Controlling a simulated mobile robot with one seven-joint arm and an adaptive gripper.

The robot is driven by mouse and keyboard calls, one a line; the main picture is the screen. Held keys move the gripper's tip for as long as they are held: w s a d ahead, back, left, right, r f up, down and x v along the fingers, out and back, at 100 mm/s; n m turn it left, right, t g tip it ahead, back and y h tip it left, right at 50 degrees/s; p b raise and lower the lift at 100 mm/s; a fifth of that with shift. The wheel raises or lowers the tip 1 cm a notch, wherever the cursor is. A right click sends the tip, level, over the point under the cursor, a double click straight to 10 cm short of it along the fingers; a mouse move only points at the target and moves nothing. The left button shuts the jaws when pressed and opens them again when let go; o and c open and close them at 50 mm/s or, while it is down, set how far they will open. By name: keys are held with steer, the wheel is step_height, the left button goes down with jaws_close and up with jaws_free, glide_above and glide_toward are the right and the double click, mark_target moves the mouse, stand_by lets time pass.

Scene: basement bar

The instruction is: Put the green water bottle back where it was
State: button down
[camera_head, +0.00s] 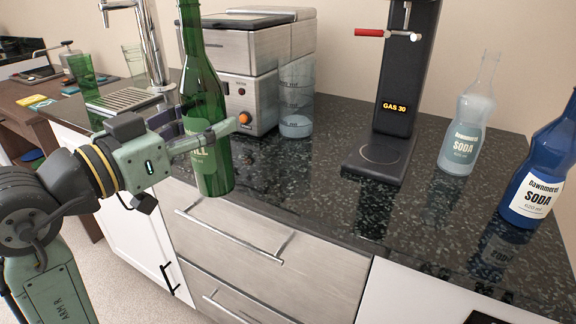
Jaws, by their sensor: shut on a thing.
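The green water bottle (208,95) is upright in the head view, left of centre, with part of a pale label showing. My gripper (205,138) is shut on the bottle around its middle. One finger crosses in front of the bottle and hides part of the label. I cannot tell whether the base touches the counter.
A black soda maker (405,100), a clear soda bottle (466,125) and a blue soda bottle (540,165) stand to the right. A steel machine (240,75) and a clear container (297,95) stand behind the bottle. A tap (150,45) and green glass (87,85) are left. The counter's front middle is clear.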

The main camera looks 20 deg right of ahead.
steer(key=shift+s+d, duration=0.3)
steer(key=w+d+f+p, duration=0.4)
steer(key=w+d, duration=0.4)
steer(key=d, duration=0.5)
steer(key=shift+w+f, duration=0.35)
steer(key=shift+f, duration=0.25)
steer(key=shift+f, duration=0.15)
steer(key=c, duration=0.7)
jaws_free()
